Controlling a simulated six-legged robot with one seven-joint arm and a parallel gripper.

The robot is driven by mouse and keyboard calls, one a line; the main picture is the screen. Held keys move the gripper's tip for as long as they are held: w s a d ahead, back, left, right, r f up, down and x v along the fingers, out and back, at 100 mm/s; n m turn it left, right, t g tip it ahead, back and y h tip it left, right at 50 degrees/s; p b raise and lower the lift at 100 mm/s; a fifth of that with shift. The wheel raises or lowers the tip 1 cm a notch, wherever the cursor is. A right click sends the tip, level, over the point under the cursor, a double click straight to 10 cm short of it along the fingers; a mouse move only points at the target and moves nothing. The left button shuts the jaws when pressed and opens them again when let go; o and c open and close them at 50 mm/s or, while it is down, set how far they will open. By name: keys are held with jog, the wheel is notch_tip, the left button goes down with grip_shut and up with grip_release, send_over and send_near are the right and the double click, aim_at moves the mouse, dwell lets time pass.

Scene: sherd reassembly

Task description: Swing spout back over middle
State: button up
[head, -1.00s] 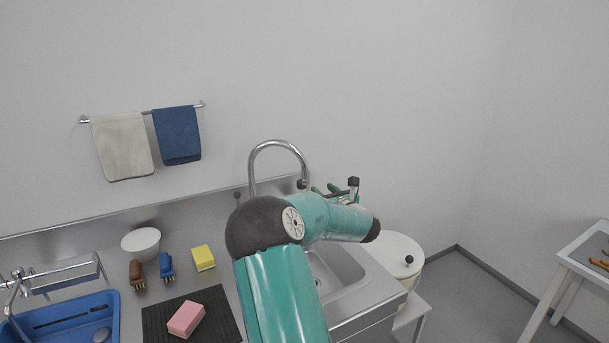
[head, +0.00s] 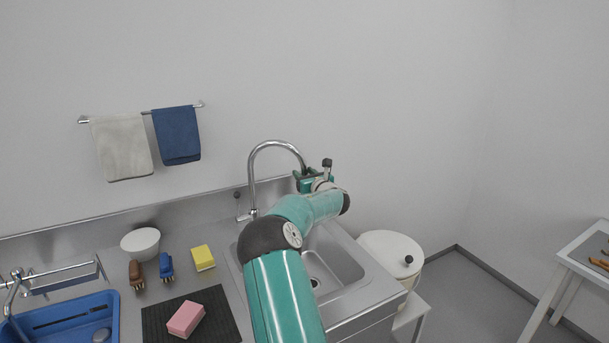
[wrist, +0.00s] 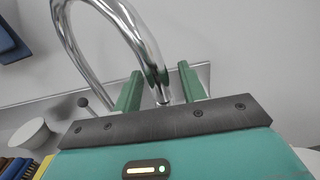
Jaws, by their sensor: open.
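The chrome gooseneck spout (head: 275,143) rises behind the sink and arches to the right, over the sink's back part. In the wrist view the spout (wrist: 146,45) comes down with its end between my two green fingers. My gripper (head: 306,177) is open at the spout's outlet end, with a finger on either side; it also shows in the wrist view (wrist: 161,84). I see gaps beside the spout, and no firm hold on it. In the head view my gripper and wrist hide the outlet. The sink basin (head: 352,278) is partly hidden by my arm.
A blue dish tub (head: 108,312), white bowl (head: 140,243), brown brush (head: 136,273), blue brush (head: 167,267), yellow sponge (head: 203,257) and pink sponge (head: 186,319) are left of my arm. A white lidded bin (head: 388,249) stands right of the sink.

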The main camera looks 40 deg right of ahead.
jog(key=shift+w, duration=0.1)
grip_shut()
